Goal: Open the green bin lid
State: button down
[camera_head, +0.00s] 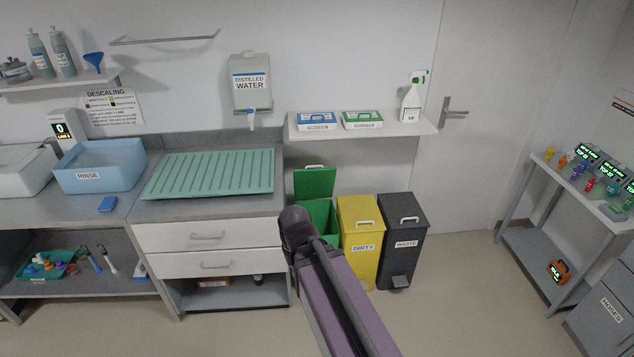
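The green bin (324,212) stands on the floor just right of the drawer unit. Its green lid (315,183) is raised and tilted up at the back, with a pale handle at its top edge, and the bin's mouth is open. My purple arm link with a dark joint crosses in front of the bin and hides its lower front. No gripper fingers can be made out; the gripper is out of sight.
A yellow DIRTY bin (362,225) and a dark grey WASTE bin (401,240) stand to the right, both with lids shut. A shelf (360,130) with two wipe boxes and a spray bottle hangs above. Clear floor (460,290) lies to the right.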

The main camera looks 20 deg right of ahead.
aim_at(309, 184)
jog(key=z, duration=0.4)
jog(key=i, duration=1.1)
jog(key=u, duration=0.4)
